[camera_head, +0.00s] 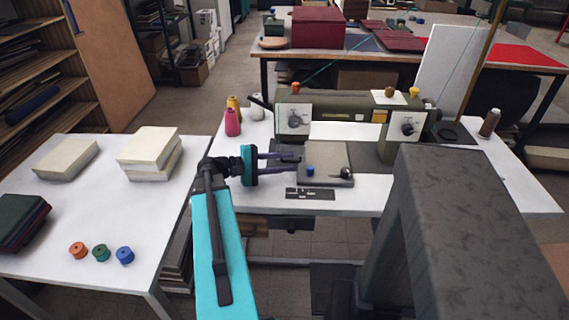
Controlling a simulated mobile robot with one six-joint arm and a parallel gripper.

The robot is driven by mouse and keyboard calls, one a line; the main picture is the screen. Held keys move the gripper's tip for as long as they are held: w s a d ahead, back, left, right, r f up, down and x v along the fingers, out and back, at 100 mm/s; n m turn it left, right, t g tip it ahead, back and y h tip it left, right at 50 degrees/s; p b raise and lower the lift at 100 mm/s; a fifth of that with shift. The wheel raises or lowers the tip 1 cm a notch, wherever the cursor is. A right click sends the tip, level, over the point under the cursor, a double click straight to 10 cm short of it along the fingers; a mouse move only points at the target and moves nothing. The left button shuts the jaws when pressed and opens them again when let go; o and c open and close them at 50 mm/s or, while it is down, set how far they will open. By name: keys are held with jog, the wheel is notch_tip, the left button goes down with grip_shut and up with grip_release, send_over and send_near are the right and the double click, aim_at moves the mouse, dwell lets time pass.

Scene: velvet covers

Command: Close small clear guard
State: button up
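An olive sewing machine (343,113) stands on a white table (350,197). I cannot make out a clear guard on it for certain; it is too small or see-through at this distance. A grey plate (325,174) lies in front of the machine, with a small blue knob (310,170) and a dark round knob (346,173) on it. My gripper (294,168) reaches in from the left, with its fingers pointing right at the plate's left side. The two dark fingers are apart with nothing seen between them. Whether they touch the plate cannot be told.
Pink (232,122) and yellow thread cones stand left of the machine; a brown cone (489,122) stands right. A slotted dark plate (310,193) lies near the front edge. A side table (85,213) at left holds fabric stacks and three spools.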

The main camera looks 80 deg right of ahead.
jog(key=b+v, duration=0.1)
jog(key=v, duration=1.2)
jog(key=shift+w+a+r, duration=0.1)
jog(key=shift+w+a, duration=0.1)
jog(key=shift+w, duration=0.05)
